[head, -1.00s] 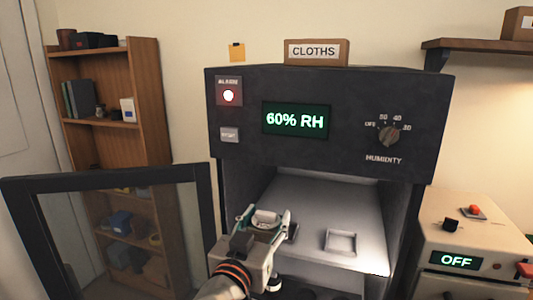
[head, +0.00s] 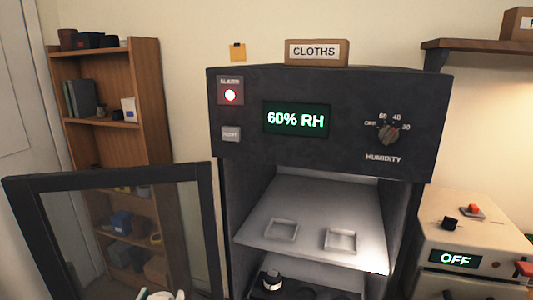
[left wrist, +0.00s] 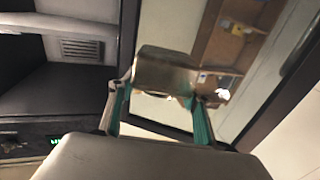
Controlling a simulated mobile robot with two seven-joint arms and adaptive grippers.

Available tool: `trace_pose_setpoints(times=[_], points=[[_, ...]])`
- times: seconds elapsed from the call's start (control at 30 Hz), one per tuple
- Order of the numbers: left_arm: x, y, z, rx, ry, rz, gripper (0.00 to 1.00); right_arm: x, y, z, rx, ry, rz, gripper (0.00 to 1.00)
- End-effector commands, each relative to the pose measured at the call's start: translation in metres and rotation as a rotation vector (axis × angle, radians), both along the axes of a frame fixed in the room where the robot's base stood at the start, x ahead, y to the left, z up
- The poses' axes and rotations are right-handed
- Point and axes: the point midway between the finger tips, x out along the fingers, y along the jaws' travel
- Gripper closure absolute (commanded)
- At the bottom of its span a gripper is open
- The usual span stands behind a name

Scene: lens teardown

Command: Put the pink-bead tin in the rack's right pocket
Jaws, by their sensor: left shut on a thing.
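My left gripper (head: 162,296) shows only as fingertips at the bottom edge of the head view, in front of the open glass door. In the left wrist view its two green-padded fingers are shut on a metal tin (left wrist: 166,68). The tin's contents are hidden, so I cannot tell the bead colour. Inside the cabinet, a pale rack shelf (head: 312,210) has a left square pocket (head: 282,229) and a right square pocket (head: 341,240). Both pockets look empty. The gripper and tin are outside the cabinet, to the left. My right gripper is not in view.
The dark humidity cabinet (head: 345,90) stands open at the front. Its glass door (head: 211,225) swings out to the left. Below the rack shelf is a lower level with a dark round-knobbed item (head: 271,279). A beige device (head: 470,230) stands at the right.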

Motion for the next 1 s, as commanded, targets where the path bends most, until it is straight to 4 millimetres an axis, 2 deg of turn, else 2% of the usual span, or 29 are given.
trace_pose_setpoints(times=[0.1, 0.23, 1.0], points=[[-0.013, 0.012, -0.006, -0.001, 0.001, 0.01, 0.73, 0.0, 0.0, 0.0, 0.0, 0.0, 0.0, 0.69], [-0.018, 0.017, -0.008, -0.002, -0.001, 0.014, 0.73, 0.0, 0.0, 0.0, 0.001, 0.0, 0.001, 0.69], [-0.018, 0.017, -0.008, -0.003, -0.007, 0.014, 0.73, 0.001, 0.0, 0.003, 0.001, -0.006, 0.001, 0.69]])
